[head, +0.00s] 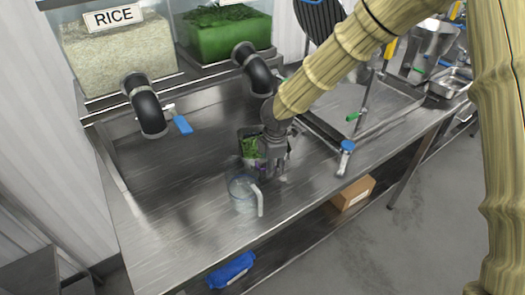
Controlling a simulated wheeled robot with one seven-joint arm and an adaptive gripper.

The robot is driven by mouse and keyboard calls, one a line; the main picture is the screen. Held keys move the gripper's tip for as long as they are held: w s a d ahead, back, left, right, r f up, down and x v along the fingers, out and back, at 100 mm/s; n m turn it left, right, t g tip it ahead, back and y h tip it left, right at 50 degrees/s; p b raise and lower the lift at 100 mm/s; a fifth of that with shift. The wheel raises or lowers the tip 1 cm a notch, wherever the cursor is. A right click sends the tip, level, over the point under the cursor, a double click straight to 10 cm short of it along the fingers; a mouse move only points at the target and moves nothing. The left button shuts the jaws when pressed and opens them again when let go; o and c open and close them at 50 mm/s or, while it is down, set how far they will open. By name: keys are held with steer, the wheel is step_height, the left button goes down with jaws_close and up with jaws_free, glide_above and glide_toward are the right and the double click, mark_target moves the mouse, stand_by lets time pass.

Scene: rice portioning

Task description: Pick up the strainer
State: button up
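I cannot clearly make out a strainer in the head view. My gripper (274,172) points down over the steel counter, just right of a container with green contents (249,148) and behind a clear pitcher (242,190). It partly covers the container, and I cannot tell whether they touch. The fingers are small and dark, so I cannot tell whether they are open or shut. A dark ribbed round object (318,17) shows at the top, partly behind my arm; I cannot tell what it is.
A bin labelled RICE (118,58) and a bin of green food (228,38) stand at the back, with black elbow spouts below. A blue-handled tool (181,124) lies on the steel counter (185,195). A blue-topped item (346,150) stands near the front edge. The left counter is mostly clear.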

steer(key=c, duration=0.7)
jaws_close()
